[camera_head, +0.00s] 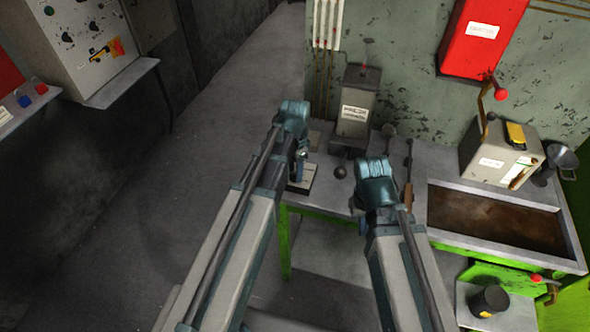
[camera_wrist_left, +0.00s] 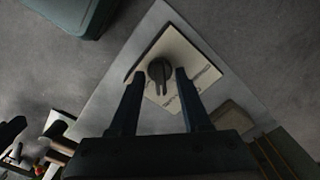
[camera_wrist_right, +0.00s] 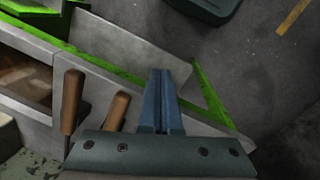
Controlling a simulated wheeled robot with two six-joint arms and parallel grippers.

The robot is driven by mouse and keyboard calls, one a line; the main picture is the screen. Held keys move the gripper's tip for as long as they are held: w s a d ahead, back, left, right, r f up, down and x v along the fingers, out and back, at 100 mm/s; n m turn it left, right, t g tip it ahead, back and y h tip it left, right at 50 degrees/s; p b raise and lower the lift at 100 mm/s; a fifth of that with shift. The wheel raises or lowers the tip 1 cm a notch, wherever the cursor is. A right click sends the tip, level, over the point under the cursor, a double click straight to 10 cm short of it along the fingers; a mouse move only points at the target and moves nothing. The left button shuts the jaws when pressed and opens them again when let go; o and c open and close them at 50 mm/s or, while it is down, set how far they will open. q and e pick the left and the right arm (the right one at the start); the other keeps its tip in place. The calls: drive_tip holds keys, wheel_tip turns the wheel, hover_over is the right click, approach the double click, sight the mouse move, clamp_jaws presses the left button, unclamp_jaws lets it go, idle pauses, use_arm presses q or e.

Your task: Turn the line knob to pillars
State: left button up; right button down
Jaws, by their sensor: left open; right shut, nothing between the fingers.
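The dark round knob (camera_wrist_left: 159,69) sits on a cream plate (camera_wrist_left: 192,66) with small lettering that I cannot read. The knob's pointer ridge points down the picture, towards my palm. My left gripper (camera_wrist_left: 157,80) is open, with one finger on each side of the knob; I cannot tell whether they touch it. In the head view my left gripper (camera_head: 299,166) is over the plate (camera_head: 303,182) at the bench's left end, and the knob is hidden. My right gripper (camera_wrist_right: 160,75) is shut and empty above the bench's front edge; its fingertips are hardly visible in the head view.
Wooden handles (camera_wrist_right: 72,100) lie on the bench near my right gripper. A grey labelled box (camera_head: 356,107) stands behind the plate. A trough with brown contents (camera_head: 580,268) is at the right, near a box with a lever (camera_head: 483,163). The floor at left is clear.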

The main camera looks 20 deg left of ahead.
use_arm(q)
drive_tip(key=shift+r, duration=0.1)
wheel_tip(320, 180, up, 14)
drive_tip(key=p, duration=1.3)
drive_tip(key=shift+p, duration=0.4)
use_arm(e)
wheel_tip(320, 180, up, 14)
use_arm(q)
drive_tip(key=shift+f, duration=0.25)
use_arm(e)
drive_tip(key=shift+f, duration=0.15)
